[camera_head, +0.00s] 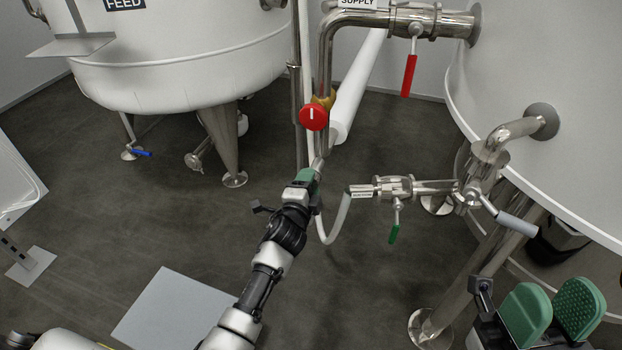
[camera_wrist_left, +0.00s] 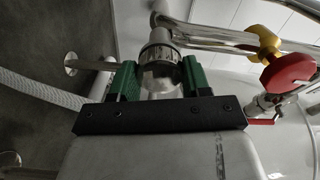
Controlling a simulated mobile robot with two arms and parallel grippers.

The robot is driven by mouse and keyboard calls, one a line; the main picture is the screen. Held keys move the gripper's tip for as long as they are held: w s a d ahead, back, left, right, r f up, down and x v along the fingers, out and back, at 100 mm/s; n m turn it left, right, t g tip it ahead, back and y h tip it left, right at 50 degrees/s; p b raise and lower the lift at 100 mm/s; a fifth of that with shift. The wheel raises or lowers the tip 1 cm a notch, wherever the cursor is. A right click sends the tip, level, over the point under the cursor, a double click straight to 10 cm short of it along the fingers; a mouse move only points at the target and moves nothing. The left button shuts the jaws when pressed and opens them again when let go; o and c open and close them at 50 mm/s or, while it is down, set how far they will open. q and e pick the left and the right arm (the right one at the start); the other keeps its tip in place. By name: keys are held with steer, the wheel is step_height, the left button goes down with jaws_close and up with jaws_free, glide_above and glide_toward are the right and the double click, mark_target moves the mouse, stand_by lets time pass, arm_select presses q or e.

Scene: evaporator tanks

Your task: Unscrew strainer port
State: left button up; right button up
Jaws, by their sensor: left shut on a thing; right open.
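The strainer port (camera_wrist_left: 160,50) is a shiny metal cylinder with a ribbed collar at the end of a steel pipe. My left gripper (camera_wrist_left: 159,80) has one green finger on each side of it and is shut on it in the left wrist view. In the head view my left gripper (camera_head: 307,176) is at the lower end of the vertical supply pipe (camera_head: 325,70) and hides most of the port. My right gripper (camera_head: 548,312) is at the lower right, open and empty, its green pads apart.
A red round knob (camera_head: 313,117) with a yellow body sits just above my left gripper. A white hose (camera_head: 337,225) hangs beside it. A green-handled valve (camera_head: 396,195) and a grey lever (camera_head: 515,223) are to the right. White tanks (camera_head: 180,50) stand behind.

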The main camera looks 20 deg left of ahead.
arm_select(q)
steer(key=n, duration=0.3)
steer(key=shift+d+r, duration=0.1)
steer(key=shift+d, duration=0.25)
steer(key=n+p, duration=0.2)
steer(key=n, duration=0.3)
steer(key=shift+n, duration=0.3)
